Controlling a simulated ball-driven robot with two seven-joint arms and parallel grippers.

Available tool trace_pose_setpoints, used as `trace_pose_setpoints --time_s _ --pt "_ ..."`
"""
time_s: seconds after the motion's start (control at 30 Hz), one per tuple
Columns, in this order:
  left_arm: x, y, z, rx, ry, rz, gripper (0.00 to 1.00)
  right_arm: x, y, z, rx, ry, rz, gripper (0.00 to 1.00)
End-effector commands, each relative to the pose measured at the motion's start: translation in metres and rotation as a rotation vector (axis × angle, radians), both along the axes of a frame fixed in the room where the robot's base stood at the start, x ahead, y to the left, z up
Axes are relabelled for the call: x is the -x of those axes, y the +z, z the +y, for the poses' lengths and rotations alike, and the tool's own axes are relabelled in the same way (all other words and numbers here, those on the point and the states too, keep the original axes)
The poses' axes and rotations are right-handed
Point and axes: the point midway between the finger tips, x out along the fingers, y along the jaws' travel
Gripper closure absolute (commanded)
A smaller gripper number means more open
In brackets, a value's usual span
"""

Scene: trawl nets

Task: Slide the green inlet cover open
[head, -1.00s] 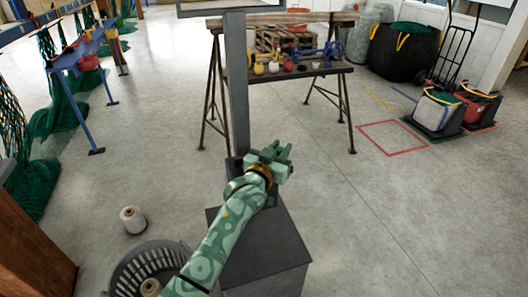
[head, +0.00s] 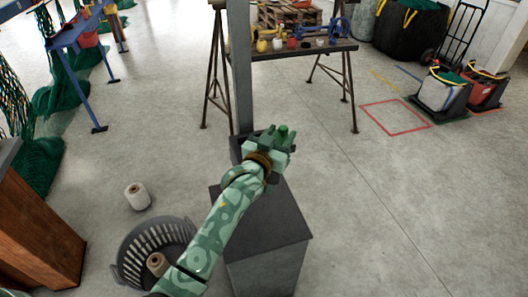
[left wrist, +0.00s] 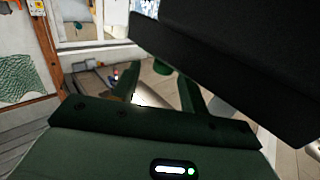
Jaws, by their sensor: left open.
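A small green round piece (head: 284,131) shows at my left gripper's fingertips in the head view. In the left wrist view a green round piece (left wrist: 162,70) sits at the edge of a large dark box, beyond the fingers. It may belong to the inlet cover; I cannot make out the rest of the cover. My left gripper (head: 283,141) is open, over the dark pedestal (head: 268,225) by the grey post (head: 240,75). Its fingers (left wrist: 160,88) are apart in the left wrist view. Contact with the green piece cannot be told. My right gripper is out of view.
A grey slotted basket (head: 132,262) holding a spool stands at lower left, with a white spool (head: 137,196) on the floor behind it. A wooden post (head: 40,235) is at the left edge. A trestle table (head: 300,52) stands behind.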

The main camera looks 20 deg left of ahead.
Motion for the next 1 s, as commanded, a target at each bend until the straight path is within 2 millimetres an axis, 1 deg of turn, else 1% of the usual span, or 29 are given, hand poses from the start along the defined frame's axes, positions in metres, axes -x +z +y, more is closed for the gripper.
trace_pose_setpoints --time_s 0.03,0.2,0.3,0.43,0.5,0.6,1.0 --pt "0.015 0.004 0.003 -0.001 0.0 0.0 0.56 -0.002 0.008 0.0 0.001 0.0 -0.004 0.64" --pt "0.062 0.003 0.012 -0.001 0.0 0.002 0.56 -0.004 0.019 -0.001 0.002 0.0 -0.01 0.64" --pt "0.085 0.002 0.016 -0.001 0.0 0.002 0.56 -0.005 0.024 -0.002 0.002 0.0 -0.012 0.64" --pt "0.107 0.001 0.02 -0.001 -0.001 0.001 0.56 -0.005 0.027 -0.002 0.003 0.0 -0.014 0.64" --pt "0.115 0.001 0.022 -0.001 -0.001 0.001 0.56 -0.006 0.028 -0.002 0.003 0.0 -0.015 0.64" --pt "0.121 0.0 0.023 -0.001 -0.001 0.001 0.56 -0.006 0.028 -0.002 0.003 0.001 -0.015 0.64" --pt "0.122 0.0 0.023 -0.001 -0.001 0.0 0.56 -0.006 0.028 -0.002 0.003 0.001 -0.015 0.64"
